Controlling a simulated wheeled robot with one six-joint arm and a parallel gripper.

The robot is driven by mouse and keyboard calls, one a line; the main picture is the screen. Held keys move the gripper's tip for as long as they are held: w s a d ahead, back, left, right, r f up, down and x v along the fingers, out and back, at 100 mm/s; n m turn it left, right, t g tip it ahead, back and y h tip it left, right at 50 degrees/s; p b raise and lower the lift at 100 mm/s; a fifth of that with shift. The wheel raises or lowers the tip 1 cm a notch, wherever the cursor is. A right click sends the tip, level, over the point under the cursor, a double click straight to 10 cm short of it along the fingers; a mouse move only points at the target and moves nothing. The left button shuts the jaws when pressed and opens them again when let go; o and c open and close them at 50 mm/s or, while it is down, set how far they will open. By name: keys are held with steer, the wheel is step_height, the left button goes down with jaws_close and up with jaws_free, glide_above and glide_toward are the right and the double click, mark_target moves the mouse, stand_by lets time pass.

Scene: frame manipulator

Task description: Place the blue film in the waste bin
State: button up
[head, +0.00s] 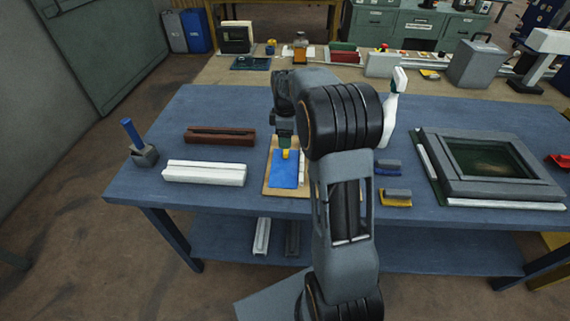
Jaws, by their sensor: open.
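The blue film (284,170) lies flat on a light wooden board (268,188) near the front middle of the blue table. A small yellow piece shows at its far edge, by my gripper. My gripper (286,150) points down over the far end of the film. It is open; whether its fingers touch the film is hard to tell, and my arm hides part of the board's right side. No container is clearly marked as the waste bin; a grey bin-like box (475,66) stands on the back bench, and a blue bin (196,31) stands on the floor at the back left.
A brown bar (220,136) and a white bar (204,173) lie left of the board. A grey holder with a blue handle (145,156) stands at the left edge. Right of my arm are a white spray bottle (392,108), two brushes, and a large grey frame (490,165).

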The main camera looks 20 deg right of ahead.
mark_target(285, 164)
steer(key=shift+f, duration=3.25)
steer(key=shift+c, duration=0.5)
steer(key=c, duration=1)
steer(key=shift+o, duration=0.2)
